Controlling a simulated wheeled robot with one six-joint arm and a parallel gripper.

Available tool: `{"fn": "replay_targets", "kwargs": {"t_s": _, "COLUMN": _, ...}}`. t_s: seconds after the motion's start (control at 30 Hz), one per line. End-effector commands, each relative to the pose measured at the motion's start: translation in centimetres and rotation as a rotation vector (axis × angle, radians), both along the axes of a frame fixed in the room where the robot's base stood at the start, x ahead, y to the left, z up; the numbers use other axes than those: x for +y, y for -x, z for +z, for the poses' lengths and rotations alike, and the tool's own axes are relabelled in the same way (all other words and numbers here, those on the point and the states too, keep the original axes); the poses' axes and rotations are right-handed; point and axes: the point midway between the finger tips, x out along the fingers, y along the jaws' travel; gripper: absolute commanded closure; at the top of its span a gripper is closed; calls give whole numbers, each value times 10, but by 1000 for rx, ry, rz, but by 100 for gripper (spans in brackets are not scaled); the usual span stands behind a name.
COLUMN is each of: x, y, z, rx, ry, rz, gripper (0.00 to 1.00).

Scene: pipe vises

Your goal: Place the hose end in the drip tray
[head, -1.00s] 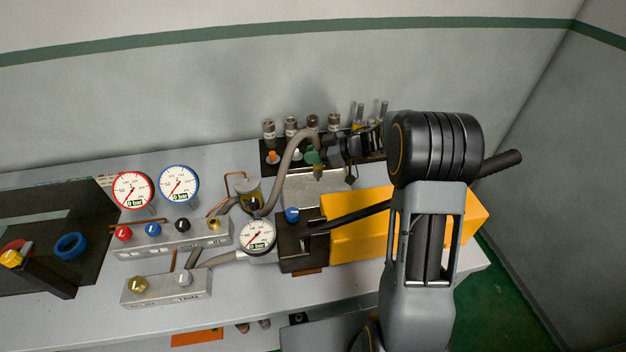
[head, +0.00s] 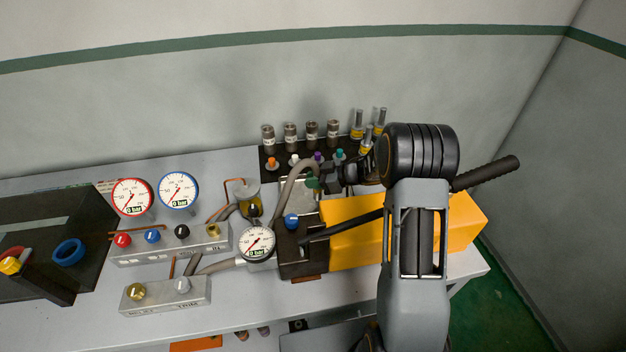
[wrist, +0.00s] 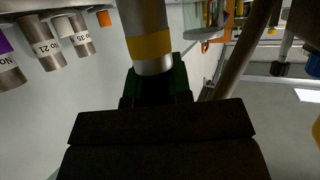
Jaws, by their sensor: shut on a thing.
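The tray is partly hidden by the hose, the gripper and the yellow box. I cannot tell whether the hose end touches it.
A dark rack (head: 270,167) with several labelled cylinders and coloured caps stands behind the tray. A yellow-banded cylinder (wrist: 150,45) is close in the wrist view. A yellow box (head: 350,235), a black lever (head: 345,226) and a pressure gauge (head: 257,242) stand in front.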

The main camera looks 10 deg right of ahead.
Motion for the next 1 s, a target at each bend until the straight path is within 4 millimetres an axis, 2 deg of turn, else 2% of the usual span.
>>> {"fn": "replay_targets", "kwargs": {"t_s": 0.1, "x": 0, "y": 0, "z": -2, "rx": 0, "ry": -1, "rz": 0, "gripper": 100}}
{"fn": "replay_targets", "kwargs": {"t_s": 0.13, "x": 0, "y": 0, "z": -2, "rx": 0, "ry": 0, "rz": 0, "gripper": 78}}
{"fn": "replay_targets", "kwargs": {"t_s": 0.37, "x": 0, "y": 0, "z": -2, "rx": 0, "ry": 0, "rz": 0, "gripper": 56}}
{"fn": "replay_targets", "kwargs": {"t_s": 0.67, "x": -1, "y": 0, "z": 2, "rx": -1, "ry": 1, "rz": -1, "gripper": 56}}
{"fn": "replay_targets", "kwargs": {"t_s": 1.0, "x": -42, "y": 18, "z": 18, "rx": -1, "ry": 0, "rz": -3, "gripper": 56}}
